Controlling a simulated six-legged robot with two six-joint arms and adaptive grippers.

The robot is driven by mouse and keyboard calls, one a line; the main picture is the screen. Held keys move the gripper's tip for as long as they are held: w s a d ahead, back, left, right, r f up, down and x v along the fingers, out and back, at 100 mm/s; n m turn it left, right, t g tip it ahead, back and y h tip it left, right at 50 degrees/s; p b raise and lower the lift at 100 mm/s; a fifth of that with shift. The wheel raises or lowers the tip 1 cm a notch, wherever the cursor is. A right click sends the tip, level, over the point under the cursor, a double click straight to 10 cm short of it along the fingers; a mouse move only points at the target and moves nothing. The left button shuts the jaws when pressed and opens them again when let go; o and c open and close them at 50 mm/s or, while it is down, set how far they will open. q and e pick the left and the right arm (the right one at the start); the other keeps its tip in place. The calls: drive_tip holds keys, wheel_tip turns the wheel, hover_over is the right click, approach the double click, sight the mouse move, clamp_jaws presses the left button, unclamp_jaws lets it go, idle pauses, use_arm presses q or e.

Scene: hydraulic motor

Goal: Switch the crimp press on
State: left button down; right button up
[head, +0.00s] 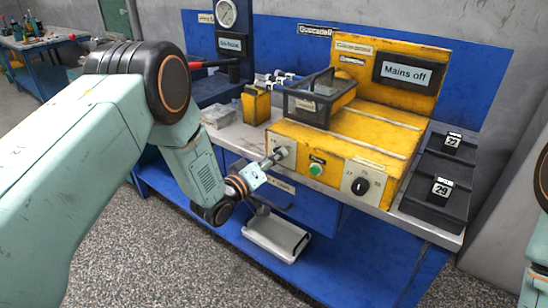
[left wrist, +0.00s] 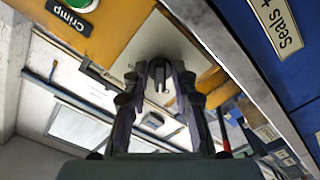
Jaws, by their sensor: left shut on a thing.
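The yellow crimp press (head: 345,135) stands on the bench, and its dark display (head: 408,73) reads "Mains off". My left gripper (head: 275,158) is at the left end of the press's front panel, shut on a small switch there. In the left wrist view my left gripper (left wrist: 160,76) has its fingertips together on the grey switch, in front of a pale plate (left wrist: 158,40). The fingers hide most of the switch, so its setting cannot be told. A green button (head: 316,169) and a black dial (head: 360,186) are further right. My right gripper is out of view.
A white tray (head: 277,238) lies below the bench top.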

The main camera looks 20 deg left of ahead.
use_arm(q)
drive_tip(key=shift+r, duration=0.1)
drive_tip(key=m, duration=0.8)
drive_tip(key=m+p, duration=0.1)
drive_tip(key=m, duration=0.8)
drive_tip(key=shift+w+a+r, duration=0.1)
drive_tip(key=shift+w+r, duration=0.05)
drive_tip(key=shift+m, duration=0.4)
drive_tip(key=c, duration=1.4)
unclamp_jaws()
